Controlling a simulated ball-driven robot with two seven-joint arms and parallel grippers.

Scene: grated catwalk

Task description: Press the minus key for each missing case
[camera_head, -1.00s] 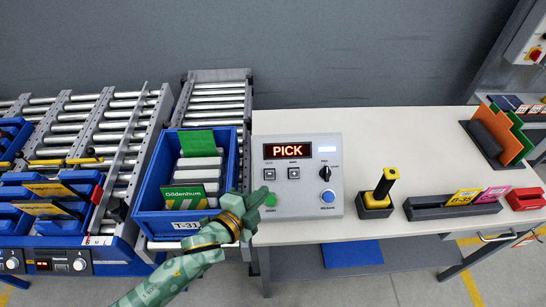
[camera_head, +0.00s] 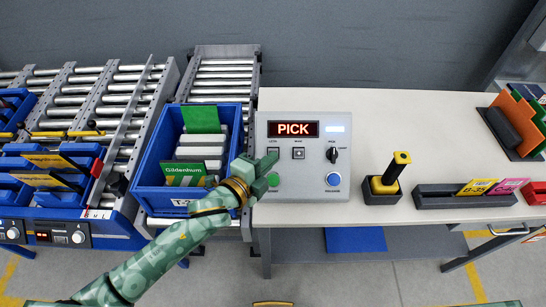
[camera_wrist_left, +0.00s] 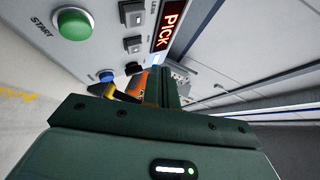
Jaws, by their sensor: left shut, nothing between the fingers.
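A grey control box (camera_head: 315,190) stands at the table's left end, its red display (camera_head: 292,129) reading PICK. Below the display are two small square keys: a left key (camera_head: 273,151) and a right key (camera_head: 298,153). A blue tote (camera_head: 150,200) holds several white cases (camera_head: 196,152), a green card (camera_head: 202,119) and a Gildenhum card (camera_head: 185,174). My right gripper is out of view.
The box also has a green START button (camera_wrist_left: 73,23), a black knob (camera_head: 333,155) and a blue button (camera_head: 333,179). A yellow-and-black hand tool (camera_head: 390,175) stands in a holder to the right. The table behind them is clear.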

